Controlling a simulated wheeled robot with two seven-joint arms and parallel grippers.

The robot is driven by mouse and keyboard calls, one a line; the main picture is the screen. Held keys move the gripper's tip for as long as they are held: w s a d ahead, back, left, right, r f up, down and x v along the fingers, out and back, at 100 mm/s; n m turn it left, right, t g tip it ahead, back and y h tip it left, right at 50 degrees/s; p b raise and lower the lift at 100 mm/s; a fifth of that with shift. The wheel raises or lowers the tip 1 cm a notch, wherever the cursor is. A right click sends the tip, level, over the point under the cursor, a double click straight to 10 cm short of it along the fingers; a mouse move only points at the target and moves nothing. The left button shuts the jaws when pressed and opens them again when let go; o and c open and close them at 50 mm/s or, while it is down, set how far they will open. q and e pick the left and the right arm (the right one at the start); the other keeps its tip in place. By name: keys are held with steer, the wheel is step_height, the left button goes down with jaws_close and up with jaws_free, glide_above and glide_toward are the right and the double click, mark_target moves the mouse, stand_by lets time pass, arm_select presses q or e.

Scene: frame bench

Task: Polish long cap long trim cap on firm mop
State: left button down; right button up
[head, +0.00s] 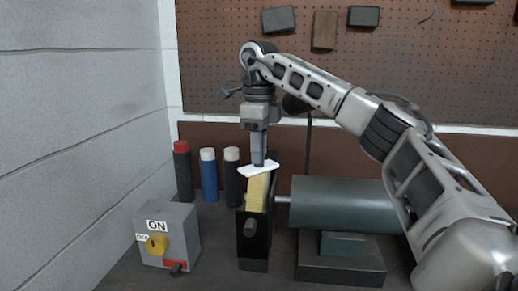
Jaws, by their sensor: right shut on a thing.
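A polishing machine stands on the bench, with a dark green motor body (340,204) and a yellowish mop wheel (258,192) between dark guards on its left end. My right gripper (258,162) points down over the mop and is shut on a flat white piece, the long trim cap (258,170). The cap lies at or just above the top of the mop; I cannot tell whether they touch. The gripper's fingertips partly hide the cap. My left gripper is not in view.
A grey switch box (180,225) with an ON label, yellow knob (156,245) and red lever (175,265) stands front left. Red-capped black (183,172), white-capped blue (209,175) and white-capped black (233,175) cylinders stand behind. A pegboard (410,70) backs the bench.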

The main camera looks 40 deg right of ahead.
steer(key=shift+r, duration=0.1)
steer(key=shift+r+p, duration=0.3)
steer(key=shift+r, duration=0.6)
steer(key=shift+r, duration=0.1)
steer(key=shift+r, duration=2.95)
